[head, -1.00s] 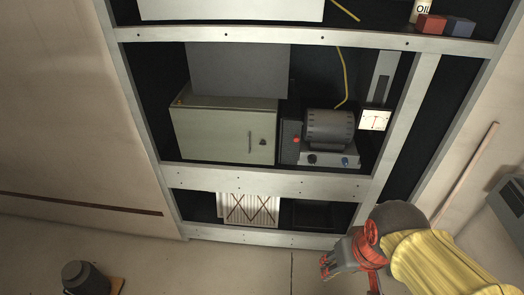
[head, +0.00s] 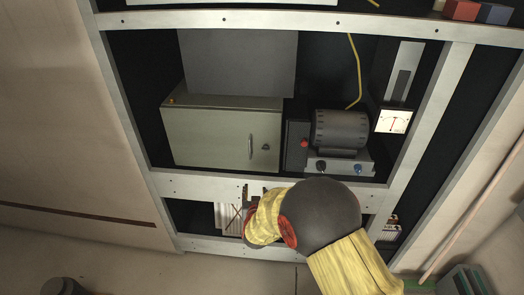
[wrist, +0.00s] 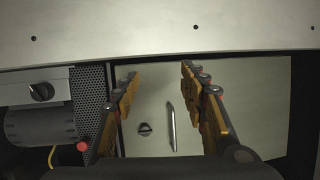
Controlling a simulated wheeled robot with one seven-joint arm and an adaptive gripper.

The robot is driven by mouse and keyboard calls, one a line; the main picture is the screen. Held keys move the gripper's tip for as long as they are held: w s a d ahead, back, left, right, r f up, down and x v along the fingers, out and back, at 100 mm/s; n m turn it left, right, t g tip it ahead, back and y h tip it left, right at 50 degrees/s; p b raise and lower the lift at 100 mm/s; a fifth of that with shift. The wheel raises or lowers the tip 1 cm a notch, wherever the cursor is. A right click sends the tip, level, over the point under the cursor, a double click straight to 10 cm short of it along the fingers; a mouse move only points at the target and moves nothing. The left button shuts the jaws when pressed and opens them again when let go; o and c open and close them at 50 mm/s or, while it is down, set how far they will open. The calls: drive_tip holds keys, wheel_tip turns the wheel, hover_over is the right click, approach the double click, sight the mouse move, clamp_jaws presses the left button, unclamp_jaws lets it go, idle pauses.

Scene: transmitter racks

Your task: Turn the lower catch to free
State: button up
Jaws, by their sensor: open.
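A pale green cabinet (head: 208,138) sits in the middle bay of the rack, its door shut. The door carries an upright handle (head: 250,147) and, beside it, a small round dark catch (head: 266,147). In the wrist view the slotted catch (wrist: 145,129) and the metal handle (wrist: 171,125) show between my fingers. I see only this one catch and cannot tell if it is the lower one. My gripper (head: 254,190) is low in front of the rack beam below the cabinet. In the wrist view my gripper (wrist: 160,76) is open and empty, apart from the catch.
A motor unit (head: 340,132) with knobs and a red button stands right of the cabinet. A pale rack beam (head: 205,187) crosses below it, close to my fingers. A yellow cable (head: 356,75) and a meter (head: 393,121) are farther right. A grey panel (head: 238,62) stands above the cabinet.

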sight(266, 149)
drive_tip(key=w+d+r+m+t+h, duration=0.1)
drive_tip(key=w+d+r+t+h, duration=0.2)
drive_tip(key=r, duration=0.8)
drive_tip(key=shift+t+y, duration=0.5)
drive_tip(key=shift+t, duration=0.2)
drive_tip(key=shift+w+b, duration=1.2)
drive_tip(key=shift+w, duration=3.05)
drive_tip(key=shift+c, duration=0.8)
clamp_jaws()
